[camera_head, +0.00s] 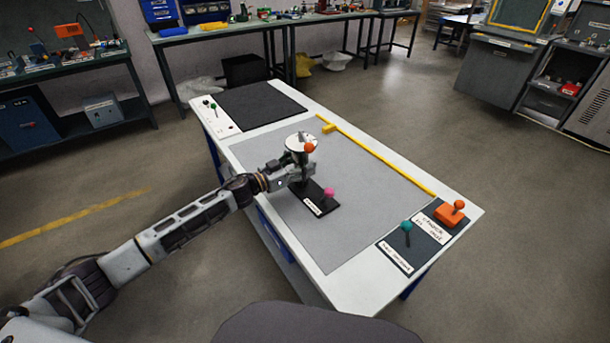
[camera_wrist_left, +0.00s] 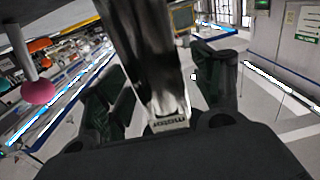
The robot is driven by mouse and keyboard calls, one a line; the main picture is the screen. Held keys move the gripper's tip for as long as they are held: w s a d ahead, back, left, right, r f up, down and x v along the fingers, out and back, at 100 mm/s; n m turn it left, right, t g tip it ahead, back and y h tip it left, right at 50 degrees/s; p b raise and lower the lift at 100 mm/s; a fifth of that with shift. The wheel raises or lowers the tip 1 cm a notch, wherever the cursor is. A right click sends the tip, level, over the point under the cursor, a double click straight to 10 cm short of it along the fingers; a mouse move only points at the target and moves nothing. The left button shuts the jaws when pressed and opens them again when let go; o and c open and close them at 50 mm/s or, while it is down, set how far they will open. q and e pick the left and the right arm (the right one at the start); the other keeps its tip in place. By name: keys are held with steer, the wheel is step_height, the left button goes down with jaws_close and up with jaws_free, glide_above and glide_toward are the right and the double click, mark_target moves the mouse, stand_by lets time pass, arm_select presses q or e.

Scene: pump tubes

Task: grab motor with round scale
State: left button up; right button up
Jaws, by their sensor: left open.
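The motor with the round scale stands upright on a black labelled base (camera_head: 320,205) on the grey mat. Its pale round disc (camera_head: 300,142) is on top, with an orange ball (camera_head: 309,147) at the disc's edge and a pink ball (camera_head: 329,192) over the base. My left gripper (camera_head: 305,174) reaches in from the left at the motor's upright body, below the disc. In the left wrist view a shiny metal post (camera_wrist_left: 150,50) with a white label stands between the two dark, open fingers. The pink ball (camera_wrist_left: 38,91) is at the left. Contact cannot be told.
The white table (camera_head: 345,290) holds a black mat (camera_head: 260,103) at its far end and a yellow bar (camera_head: 385,160) along the right. A teal-knobbed lever (camera_head: 407,228) and an orange block with a knob (camera_head: 452,212) stand at the near right corner. Much of the grey mat is clear.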

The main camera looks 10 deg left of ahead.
arm_select(q)
steer(key=shift+c, duration=0.2)
jaws_close()
steer(key=shift+r, duration=0.1)
steer(key=shift+r, duration=0.25)
